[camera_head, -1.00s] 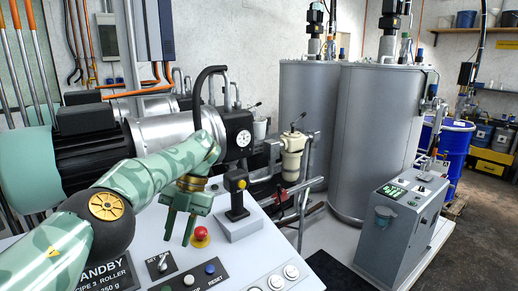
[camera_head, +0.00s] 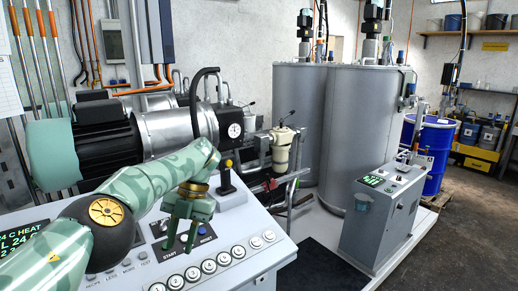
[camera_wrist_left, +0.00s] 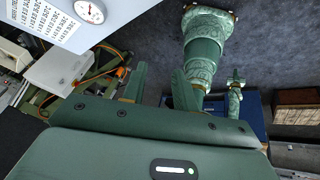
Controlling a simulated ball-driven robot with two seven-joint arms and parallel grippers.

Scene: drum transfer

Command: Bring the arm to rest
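My left gripper (camera_head: 182,238) is green, with its two fingers pointing down and a gap between them; nothing is held. In the head view it is in front of the sloped grey control panel (camera_head: 225,262), and I cannot tell whether it touches it. The panel has several white round buttons and a black joystick with a yellow top (camera_head: 226,172). In the left wrist view the gripper's two fingers (camera_wrist_left: 158,88) stand apart with dark floor between them. My left arm comes in from the lower left, bent at a dark elbow. My right gripper does not show in the head view.
A motor with a silver housing (camera_head: 175,132) lies behind the arm. Two large grey tanks (camera_head: 360,125) stand beyond. A grey control cabinet (camera_head: 383,215) is at right, with a blue drum (camera_head: 430,155) behind it. Open floor (camera_head: 465,235) lies at the right.

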